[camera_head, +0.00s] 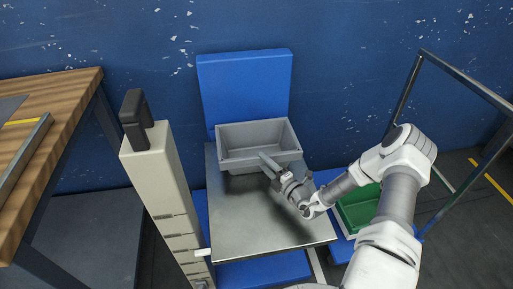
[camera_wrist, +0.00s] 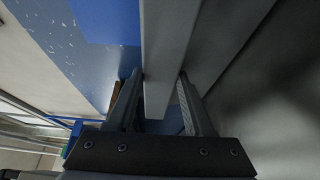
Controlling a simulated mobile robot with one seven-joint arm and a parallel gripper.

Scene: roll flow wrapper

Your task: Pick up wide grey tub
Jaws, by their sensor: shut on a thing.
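The wide grey tub (camera_head: 238,158) sits at the far end of the metal-topped table, in front of the blue back panel. It looks empty and upright. My gripper (camera_head: 264,160) reaches its near side from the right. In the wrist view, my gripper (camera_wrist: 158,98) has its two fingers on either side of the tub's grey wall (camera_wrist: 165,45), shut on it. In the head view, the gripper hides part of the tub's near wall. I cannot tell whether the tub's base is clear of the table.
The metal tabletop (camera_head: 250,215) is bare in front of the tub. A beige column (camera_head: 160,180) stands at its left, and a wooden bench (camera_head: 50,110) is farther left. A green crate (camera_head: 357,212) lies low at the right, near a metal-framed panel (camera_head: 470,85).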

